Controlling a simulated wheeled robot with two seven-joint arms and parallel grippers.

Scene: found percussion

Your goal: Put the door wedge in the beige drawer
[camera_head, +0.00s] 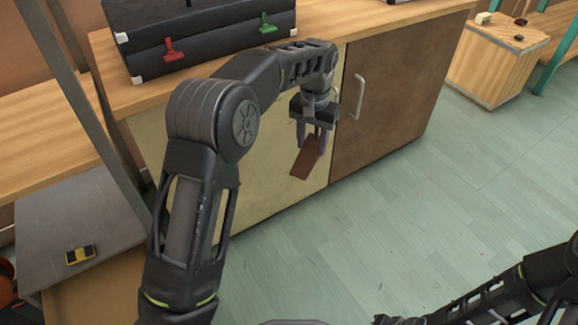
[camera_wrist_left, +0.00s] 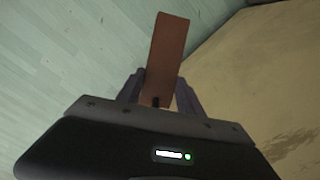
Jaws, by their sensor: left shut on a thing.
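The door wedge (camera_head: 305,160) is a reddish-brown tapered block. My left gripper (camera_head: 313,142) is shut on it and holds it in the air, tilted, in front of the cabinet. In the left wrist view the wedge (camera_wrist_left: 166,55) sticks out between the two fingers of the left gripper (camera_wrist_left: 160,92). The beige front (camera_head: 262,165) of the cabinet is behind my left arm and looks closed. It also fills the right side of the left wrist view (camera_wrist_left: 265,85). My right arm shows at the lower right, but its fingertips cannot be made out.
A brown door (camera_head: 395,105) with a pale handle (camera_head: 358,97) is right of the beige front. A black case (camera_head: 205,40) with red and green latches stands on the cabinet top. A wooden crate (camera_head: 490,65) stands at upper right. The green floor (camera_head: 420,220) is mostly clear.

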